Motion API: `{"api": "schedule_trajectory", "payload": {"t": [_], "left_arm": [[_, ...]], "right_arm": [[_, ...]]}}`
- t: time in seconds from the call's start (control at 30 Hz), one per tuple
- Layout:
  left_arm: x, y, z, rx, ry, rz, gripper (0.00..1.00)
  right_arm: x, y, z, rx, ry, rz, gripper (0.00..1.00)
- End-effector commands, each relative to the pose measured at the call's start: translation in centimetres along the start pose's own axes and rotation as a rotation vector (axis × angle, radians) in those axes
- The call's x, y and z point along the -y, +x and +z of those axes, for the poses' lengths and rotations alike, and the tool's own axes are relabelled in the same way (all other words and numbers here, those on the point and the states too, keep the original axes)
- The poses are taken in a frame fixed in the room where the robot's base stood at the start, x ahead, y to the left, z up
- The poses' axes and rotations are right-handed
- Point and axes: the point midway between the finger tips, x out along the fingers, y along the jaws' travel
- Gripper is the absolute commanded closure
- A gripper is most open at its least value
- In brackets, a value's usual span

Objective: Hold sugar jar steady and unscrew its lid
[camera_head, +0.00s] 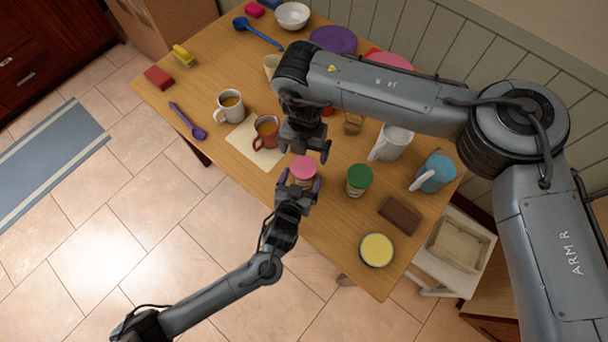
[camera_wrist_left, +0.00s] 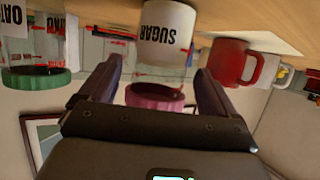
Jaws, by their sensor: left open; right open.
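The sugar jar (camera_wrist_left: 168,35) is a clear jar with a white SUGAR label and a pink lid. It appears upside down in the left wrist view. In the head view its pink lid (camera_head: 304,167) shows near the table's front edge. My left gripper (camera_head: 299,183) is open, with one finger on each side of the jar; I cannot tell whether they touch it. My right gripper (camera_head: 304,150) is open and empty, just behind the lid in the picture. The lid is on the jar. The jar's lower body is largely hidden in the head view.
A green-lidded jar (camera_head: 360,176) stands just right of the sugar jar. A red mug (camera_head: 266,130) is to the left on a pale mat (camera_head: 241,137). A brown block (camera_head: 400,214) and a yellow-topped round container (camera_head: 376,249) lie to the right on the wooden table.

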Motion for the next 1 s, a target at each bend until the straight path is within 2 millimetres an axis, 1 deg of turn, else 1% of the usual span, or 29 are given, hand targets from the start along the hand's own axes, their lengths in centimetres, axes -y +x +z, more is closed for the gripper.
{"api": "schedule_trajectory", "payload": {"t": [0.03, 0.1, 0.3, 0.67, 1.0], "left_arm": [[0.0, 0.7, -0.1, -0.001, 0.000, 0.000, 0.09], [0.0, 1.4, -0.1, -0.002, 0.000, 0.000, 0.09], [0.0, 2.7, 0.0, 0.000, -0.001, 0.000, 0.09], [0.0, 3.0, 0.0, 0.000, -0.002, 0.001, 0.09], [0.0, 3.0, 0.0, 0.000, -0.001, 0.001, 0.61]], "right_arm": [[0.0, 0.0, 0.0, 0.000, 0.000, 0.000, 0.03], [0.0, 0.0, 0.0, 0.000, 0.000, 0.000, 0.03], [0.0, 0.0, 0.0, 0.000, 0.000, 0.000, 0.03], [0.0, 0.0, 0.0, 0.000, 0.000, 0.000, 0.03], [0.0, 0.0, 0.0, 0.000, 0.000, 0.000, 0.03]]}}
